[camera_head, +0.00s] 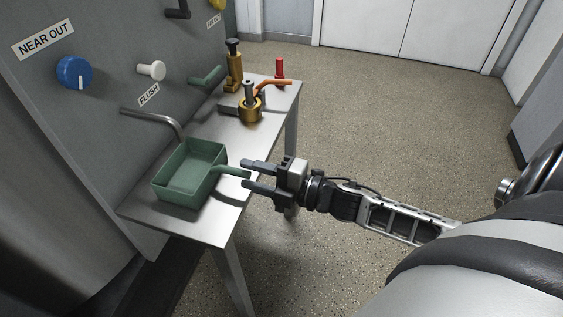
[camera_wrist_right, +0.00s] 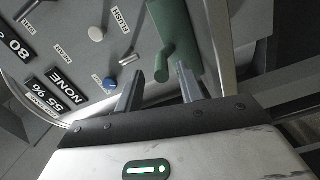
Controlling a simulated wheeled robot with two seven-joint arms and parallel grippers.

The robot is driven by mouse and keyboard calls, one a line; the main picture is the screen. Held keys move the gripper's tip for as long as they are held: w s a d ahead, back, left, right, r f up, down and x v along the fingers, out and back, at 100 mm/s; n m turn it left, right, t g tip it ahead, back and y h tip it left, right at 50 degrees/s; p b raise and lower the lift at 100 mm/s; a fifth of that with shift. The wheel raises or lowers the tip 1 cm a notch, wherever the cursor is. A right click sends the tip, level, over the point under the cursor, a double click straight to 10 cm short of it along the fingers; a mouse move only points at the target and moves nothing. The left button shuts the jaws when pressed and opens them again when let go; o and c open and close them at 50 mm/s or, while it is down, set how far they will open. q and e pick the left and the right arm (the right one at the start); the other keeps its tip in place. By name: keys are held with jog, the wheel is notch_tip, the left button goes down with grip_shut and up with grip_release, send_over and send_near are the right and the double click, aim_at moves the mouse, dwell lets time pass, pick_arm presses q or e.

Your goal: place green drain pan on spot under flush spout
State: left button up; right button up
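The green drain pan (camera_head: 188,172) sits on the near end of the metal table, its handle (camera_head: 232,172) pointing right. The grey flush spout (camera_head: 150,118) comes out of the panel, its bent end close to the pan's back edge. My right gripper (camera_head: 245,175) is open at the handle, with the handle's end between the fingertips and a gap on either side. In the right wrist view the pan (camera_wrist_right: 176,25) is ahead and its handle (camera_wrist_right: 162,68) lies between the spread fingers. A marked spot cannot be seen. My left gripper is out of view.
The metal table (camera_head: 195,222) also holds brass fittings (camera_head: 250,106) on a grey block and a red-topped piece (camera_head: 280,70) at its far end. The panel has a blue knob (camera_head: 74,73) and a white FLUSH knob (camera_head: 151,70). Open floor lies right of the table.

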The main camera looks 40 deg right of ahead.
jog(key=v, duration=0.8)
jog(key=s+a+f+m+g+h, duration=0.2)
jog(key=a+f+m, duration=0.3)
jog(key=m, duration=0.5)
jog(key=s+a+f+m+g+h, duration=0.2)
jog(key=s+a+f+m+h, duration=0.2)
jog(key=m, duration=0.6)
notch_tip(320, 180, down, 3)
jog(key=shift+s+a+f+h, duration=0.15)
jog(key=shift+s+a+h, duration=0.25)
jog(key=shift+a, duration=0.6)
